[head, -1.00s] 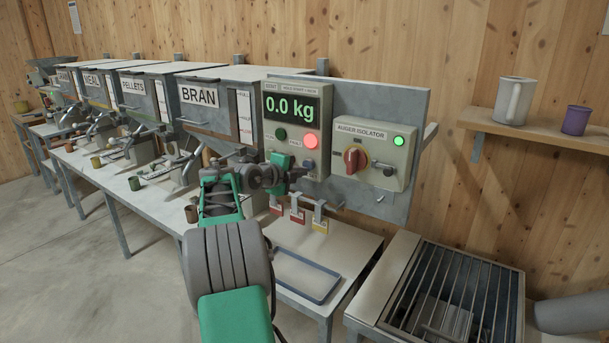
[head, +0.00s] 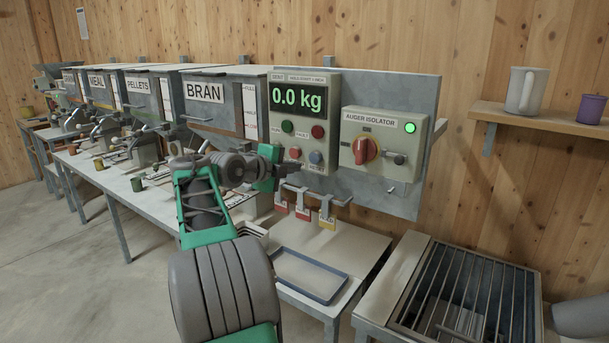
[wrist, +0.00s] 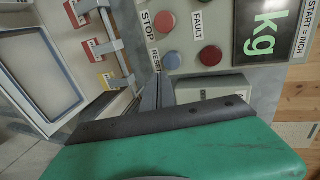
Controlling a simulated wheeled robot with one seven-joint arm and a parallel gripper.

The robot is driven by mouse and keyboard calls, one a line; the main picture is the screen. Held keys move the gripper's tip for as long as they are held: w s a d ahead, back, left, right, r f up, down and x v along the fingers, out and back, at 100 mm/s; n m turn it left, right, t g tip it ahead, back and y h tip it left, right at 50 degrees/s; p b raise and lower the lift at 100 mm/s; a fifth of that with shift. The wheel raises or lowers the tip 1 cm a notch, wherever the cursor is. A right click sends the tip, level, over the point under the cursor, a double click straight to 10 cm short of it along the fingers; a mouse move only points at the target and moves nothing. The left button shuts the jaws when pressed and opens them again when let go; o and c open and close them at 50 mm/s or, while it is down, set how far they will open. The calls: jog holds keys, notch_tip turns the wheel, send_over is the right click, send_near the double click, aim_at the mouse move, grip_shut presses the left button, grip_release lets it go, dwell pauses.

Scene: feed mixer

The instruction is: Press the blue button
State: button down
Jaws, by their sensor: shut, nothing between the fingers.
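The blue button (head: 316,157) sits at the lower right of the grey control box (head: 333,110), beside the red stop button (head: 295,153). In the wrist view the blue button (wrist: 172,60) is in plain sight, with the red stop button (wrist: 164,22) next to it. The fault lamp (head: 318,131) above it is dark red and unlit. My gripper (wrist: 155,92) is shut and empty, its tips apart from the blue button. In the head view my gripper (head: 279,172) is left of and below the buttons, its fingers partly hidden.
The display (head: 297,97) reads 0.0 kg. The auger isolator (head: 383,143) has a red knob and a lit green lamp. Red and yellow tags (head: 303,213) hang on hooks below the box. A blue-rimmed tray (head: 309,276) lies on the table below.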

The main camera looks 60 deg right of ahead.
jog(key=v, duration=0.5)
jog(key=shift+a+r, duration=0.1)
